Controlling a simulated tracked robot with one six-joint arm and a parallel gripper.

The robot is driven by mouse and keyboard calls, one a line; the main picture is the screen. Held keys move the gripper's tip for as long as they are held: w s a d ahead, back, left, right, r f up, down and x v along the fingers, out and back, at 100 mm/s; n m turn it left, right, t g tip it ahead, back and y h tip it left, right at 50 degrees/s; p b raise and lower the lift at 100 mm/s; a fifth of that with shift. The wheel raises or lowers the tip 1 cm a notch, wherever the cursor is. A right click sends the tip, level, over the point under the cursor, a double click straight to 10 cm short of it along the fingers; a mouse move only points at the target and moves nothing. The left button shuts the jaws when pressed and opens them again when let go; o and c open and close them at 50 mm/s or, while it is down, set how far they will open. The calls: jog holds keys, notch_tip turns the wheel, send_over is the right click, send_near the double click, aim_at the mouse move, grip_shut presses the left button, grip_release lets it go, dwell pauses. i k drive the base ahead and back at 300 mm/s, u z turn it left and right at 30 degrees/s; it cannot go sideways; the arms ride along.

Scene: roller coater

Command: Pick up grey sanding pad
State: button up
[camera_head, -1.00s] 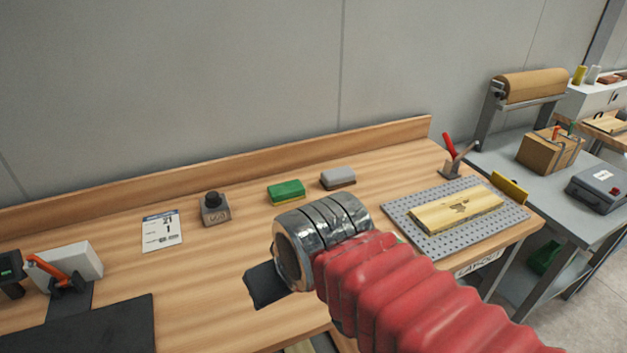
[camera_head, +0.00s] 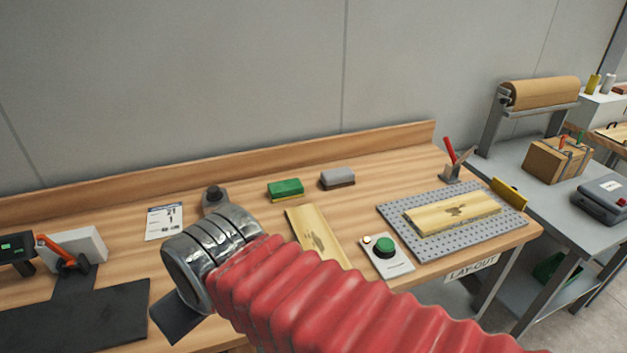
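The grey sanding pad (camera_head: 337,178) is a small block with a grey top and a brown lower layer. It lies on the wooden bench at the back, just right of a similar green pad (camera_head: 286,187). My arm, in a red bellows sleeve with a metal wrist, reaches in from the lower right. A dark flat part of my gripper (camera_head: 177,318) shows below the wrist, over the front left of the bench. It is well to the left of and nearer than the grey pad, apart from it. The fingertips cannot be made out.
A perforated grey plate (camera_head: 399,222) bears another board at right. A grey weight-like block (camera_head: 214,197) stands left of the green pad. A raised wooden edge (camera_head: 240,165) runs behind.

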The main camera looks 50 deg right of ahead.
aim_at(331, 179)
jog(key=u, duration=1.1)
jog(key=k, duration=1)
jog(key=z, duration=1.5)
jog(key=i, duration=0.6)
jog(key=z, duration=0.1)
